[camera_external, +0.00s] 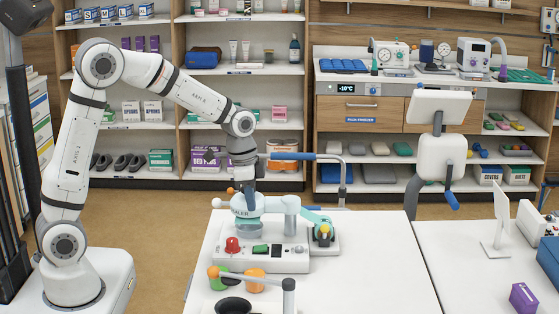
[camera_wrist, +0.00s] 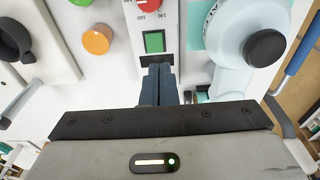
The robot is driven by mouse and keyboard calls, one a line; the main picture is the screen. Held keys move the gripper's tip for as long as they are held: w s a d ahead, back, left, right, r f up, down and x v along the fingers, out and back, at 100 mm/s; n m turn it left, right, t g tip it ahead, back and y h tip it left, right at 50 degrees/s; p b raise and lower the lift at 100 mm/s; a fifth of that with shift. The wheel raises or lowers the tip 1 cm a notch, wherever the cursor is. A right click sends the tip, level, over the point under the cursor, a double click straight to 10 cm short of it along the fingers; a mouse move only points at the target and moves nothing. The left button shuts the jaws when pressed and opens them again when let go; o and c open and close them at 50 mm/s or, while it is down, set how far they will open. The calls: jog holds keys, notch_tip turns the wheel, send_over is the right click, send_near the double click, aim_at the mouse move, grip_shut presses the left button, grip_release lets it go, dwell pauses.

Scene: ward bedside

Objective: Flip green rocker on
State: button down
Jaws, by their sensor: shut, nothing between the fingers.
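The green rocker (camera_external: 260,249) sits on a pale switch panel (camera_external: 290,262) on the white table, between a red knob (camera_external: 232,245) and a dark part. In the wrist view the green rocker (camera_wrist: 154,41) is a small green rectangle in a dark frame, near the top centre. My gripper (camera_wrist: 158,70) is shut and empty, its fingertips just below the rocker in that view. They cover part of the panel; I cannot tell whether they touch it. In the external view my gripper (camera_external: 246,188) is over the table behind the panel, its fingertips hard to make out.
The red knob (camera_wrist: 149,5) is just beyond the rocker. A pale blue device with a black knob (camera_wrist: 265,48) stands close on the right. An orange knob (camera_wrist: 97,39) is on the left. A blue-handled bar (camera_external: 290,156) is near my wrist.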

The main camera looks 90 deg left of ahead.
aim_at(267, 248)
jog(key=r, duration=0.3)
jog(key=shift+s+r, duration=0.2)
jog(key=shift+s, duration=0.1)
jog(key=shift+w+d+r+t+b, duration=0.15)
jog(key=shift+w+d+t+b, duration=0.4)
jog(key=shift+b, duration=0.7)
jog(key=shift+w+d, duration=0.1)
jog(key=shift+d, duration=0.1)
jog(key=p+x, duration=0.1)
jog(key=x, duration=1.3)
jog(key=shift+p, duration=0.4)
jog(key=shift+g, duration=0.25)
